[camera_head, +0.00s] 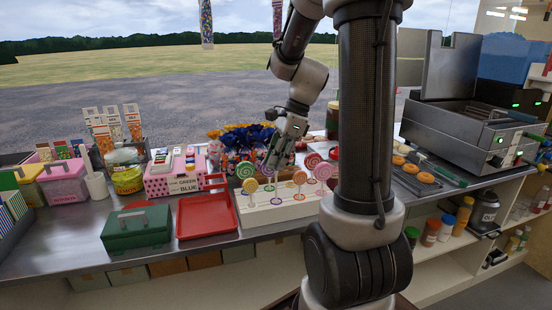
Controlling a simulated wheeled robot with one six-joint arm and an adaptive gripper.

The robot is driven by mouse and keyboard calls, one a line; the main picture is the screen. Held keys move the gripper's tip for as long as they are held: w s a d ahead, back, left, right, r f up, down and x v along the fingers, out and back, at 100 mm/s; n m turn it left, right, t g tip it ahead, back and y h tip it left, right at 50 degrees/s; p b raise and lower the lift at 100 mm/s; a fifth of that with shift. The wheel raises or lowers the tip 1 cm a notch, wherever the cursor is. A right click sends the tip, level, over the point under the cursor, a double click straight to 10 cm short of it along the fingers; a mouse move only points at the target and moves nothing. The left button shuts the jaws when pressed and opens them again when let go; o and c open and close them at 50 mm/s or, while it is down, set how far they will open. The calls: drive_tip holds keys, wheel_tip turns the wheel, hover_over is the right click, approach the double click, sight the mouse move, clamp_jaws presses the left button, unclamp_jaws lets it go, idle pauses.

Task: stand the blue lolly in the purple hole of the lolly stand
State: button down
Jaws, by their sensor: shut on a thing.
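The white lolly stand (255,219) is on the counter at the middle, with coloured rings around its holes. A purple ring (276,201) shows in its front row. My gripper (273,163) is over the back left part of the stand, pointing down. It is shut on what seems to be the blue lolly; a small dark bluish-purple disc (267,171) shows at its fingertips. A stick below the gripper seems close to the purple ring, but I cannot tell whether it is in the hole. Green, yellow, orange and pink lollies stand around it.
A red tray (207,218) and a green box (136,228) lie left of the stand. Blue and orange wrapped sweets (238,140) are behind it. Doughnuts (426,178) lie on a rack to the right. My own arm hides the counter right of the stand.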

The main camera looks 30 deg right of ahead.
drive_tip(key=shift+f, duration=0.5)
drive_tip(key=shift+f, duration=0.65)
drive_tip(key=shift+f, duration=0.45)
idle(0.3)
drive_tip(key=shift+f, duration=0.65)
